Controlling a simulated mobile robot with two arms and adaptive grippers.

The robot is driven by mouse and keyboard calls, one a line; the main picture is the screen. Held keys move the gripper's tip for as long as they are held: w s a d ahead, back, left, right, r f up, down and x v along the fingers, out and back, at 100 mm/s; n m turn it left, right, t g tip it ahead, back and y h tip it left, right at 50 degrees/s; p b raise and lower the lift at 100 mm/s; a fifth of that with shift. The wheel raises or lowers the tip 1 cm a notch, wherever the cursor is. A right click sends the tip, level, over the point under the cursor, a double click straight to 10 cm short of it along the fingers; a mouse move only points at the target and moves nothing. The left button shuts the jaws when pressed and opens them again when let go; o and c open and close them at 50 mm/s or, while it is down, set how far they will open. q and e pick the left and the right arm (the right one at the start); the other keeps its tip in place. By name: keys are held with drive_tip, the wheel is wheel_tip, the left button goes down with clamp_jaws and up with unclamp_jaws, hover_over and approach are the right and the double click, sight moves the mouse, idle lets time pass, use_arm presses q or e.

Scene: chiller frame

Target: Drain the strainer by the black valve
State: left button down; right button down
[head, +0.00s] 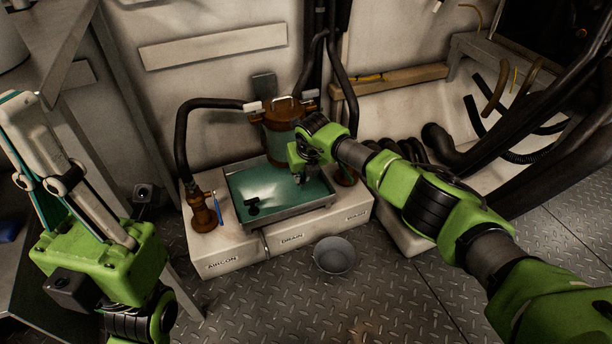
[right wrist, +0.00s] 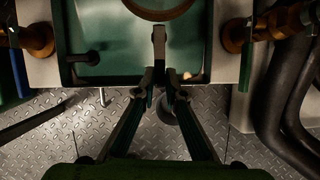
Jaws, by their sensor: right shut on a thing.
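The strainer (head: 283,130) is a bronze-topped cylinder standing at the back of a green-lined tray (head: 233,196). My right gripper (head: 305,165) is over the tray's right part, in front of the strainer. In the right wrist view its fingers (right wrist: 160,80) are closed on a dark, narrow lever, which I take to be the black valve (right wrist: 159,40). The valve's body is hidden in the head view by the gripper. A small black handled piece (head: 252,206) is at the tray's left. My left gripper (head: 40,140) is raised at the left, away from the strainer; its opening is unclear.
A grey bucket (head: 335,256) stands on the tread-plate floor before the plinth (head: 240,256), labelled AIRCON and DRAIN. A bronze fitting with a blue lever (head: 217,208) is left of the tray. Black hoses (head: 182,140) run beside and behind. Floor in front is mostly clear.

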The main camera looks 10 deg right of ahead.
drive_tip(key=shift+a, duration=0.3)
drive_tip(key=c, duration=2.1)
unclamp_jaws()
drive_tip(key=shift+a, duration=0.1)
drive_tip(key=shift+r, duration=0.15)
drive_tip(key=shift+s+d+r, duration=0.2)
drive_tip(key=shift+r, duration=0.4)
drive_tip(key=v, duration=1)
drive_tip(key=shift+s+r, duration=0.2)
drive_tip(key=shift+s, duration=0.05)
drive_tip(key=shift+a, duration=0.1)
